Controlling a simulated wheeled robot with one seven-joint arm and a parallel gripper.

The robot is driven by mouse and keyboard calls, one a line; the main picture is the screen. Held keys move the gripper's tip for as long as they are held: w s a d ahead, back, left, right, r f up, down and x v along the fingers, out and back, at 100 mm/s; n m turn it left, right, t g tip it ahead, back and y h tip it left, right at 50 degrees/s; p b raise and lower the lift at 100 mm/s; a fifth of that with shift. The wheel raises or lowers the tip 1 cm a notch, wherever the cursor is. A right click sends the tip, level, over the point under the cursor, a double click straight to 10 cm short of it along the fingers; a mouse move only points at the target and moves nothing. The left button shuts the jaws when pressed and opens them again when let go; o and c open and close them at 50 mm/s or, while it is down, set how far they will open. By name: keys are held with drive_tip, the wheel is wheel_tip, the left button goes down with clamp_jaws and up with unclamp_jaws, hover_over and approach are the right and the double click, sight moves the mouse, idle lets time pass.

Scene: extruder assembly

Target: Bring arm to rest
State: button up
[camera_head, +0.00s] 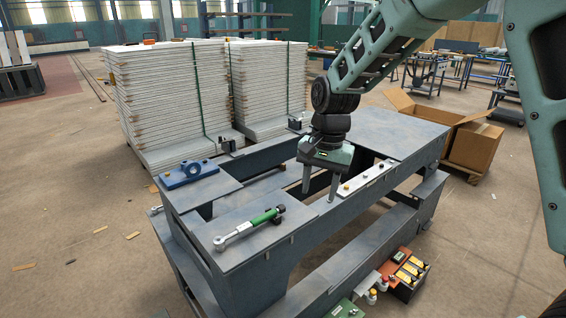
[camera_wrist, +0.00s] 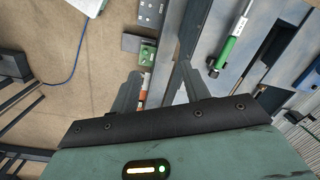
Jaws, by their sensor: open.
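My gripper (camera_head: 318,194) hangs from my arm over the grey workbench (camera_head: 258,205), pointing down, with its two fingers spread apart. In the wrist view the fingers of my gripper (camera_wrist: 162,92) are also apart, with nothing held between them. They are above the bench's edge beam, and the floor shows beyond it. I cannot tell the exact height above the bench.
A green-handled wrench (camera_head: 250,226) lies on the bench's front left plate. A blue bracket (camera_head: 190,172) sits at the back left, and a light metal bar (camera_head: 366,179) lies right of my gripper. Battery-like boxes (camera_head: 408,277) stand below. Stacked panels (camera_head: 170,95) are behind.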

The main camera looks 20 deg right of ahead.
drive_tip(key=s+a+n, duration=0.3)
drive_tip(key=s+n, duration=0.2)
drive_tip(key=s, duration=0.4)
drive_tip(key=s+a+r+n, duration=0.1)
drive_tip(key=s+a+n, duration=0.2)
drive_tip(key=s, duration=0.7)
drive_tip(key=s+a+n, duration=0.4)
drive_tip(key=s+n, duration=0.3)
drive_tip(key=s, duration=0.2)
drive_tip(key=shift+s+r+n, duration=0.15)
drive_tip(key=shift+r+n, duration=0.15)
drive_tip(key=shift+r, duration=0.05)
